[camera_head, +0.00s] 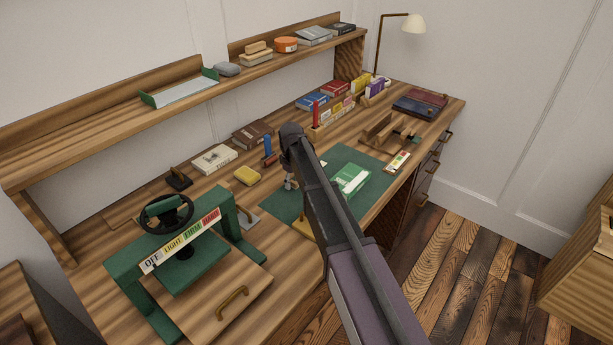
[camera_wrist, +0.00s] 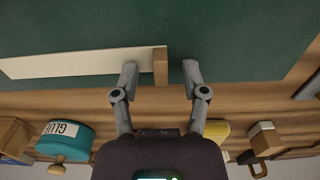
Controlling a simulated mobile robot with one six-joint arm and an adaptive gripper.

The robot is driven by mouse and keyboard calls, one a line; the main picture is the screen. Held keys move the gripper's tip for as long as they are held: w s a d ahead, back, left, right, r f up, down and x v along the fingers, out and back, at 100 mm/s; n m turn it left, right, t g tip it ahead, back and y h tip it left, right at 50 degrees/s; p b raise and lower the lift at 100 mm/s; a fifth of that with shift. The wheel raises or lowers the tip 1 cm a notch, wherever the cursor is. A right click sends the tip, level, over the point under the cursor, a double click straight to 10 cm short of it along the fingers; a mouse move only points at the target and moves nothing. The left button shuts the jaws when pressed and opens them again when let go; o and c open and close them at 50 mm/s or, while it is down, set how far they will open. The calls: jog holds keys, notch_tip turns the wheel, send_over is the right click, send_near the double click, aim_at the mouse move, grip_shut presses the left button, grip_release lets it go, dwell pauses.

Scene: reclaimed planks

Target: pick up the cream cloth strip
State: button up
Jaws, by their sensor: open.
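A long, flat cream strip (camera_wrist: 80,63), which looks like the cream cloth strip, lies on the dark green mat (camera_wrist: 230,35) at the left of the wrist view. A narrow wooden bar (camera_wrist: 160,66) sits across its right end. My gripper (camera_wrist: 160,72) is open and empty, its fingers on either side of the bar in the picture; the left fingertip overlaps the strip's end. I cannot tell the height gap. In the head view my gripper (camera_head: 290,184) is over the mat (camera_head: 280,207), and my arm hides most of the strip.
A teal glue pot (camera_wrist: 66,138) stands left of my gripper in the wrist view. A yellow block (camera_head: 247,175) and a green press (camera_head: 185,262) are to the left in the head view. A green-and-white packet (camera_head: 350,178) lies on the mat. A shelf (camera_head: 190,92) runs behind.

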grip_shut()
jog(key=shift+r, duration=0.2)
dwell(0.3)
notch_tip(320, 180, up, 10)
jog(key=p, duration=1)
jog(key=shift+f, duration=0.2)
jog(key=shift+s, duration=0.15)
dwell(0.4)
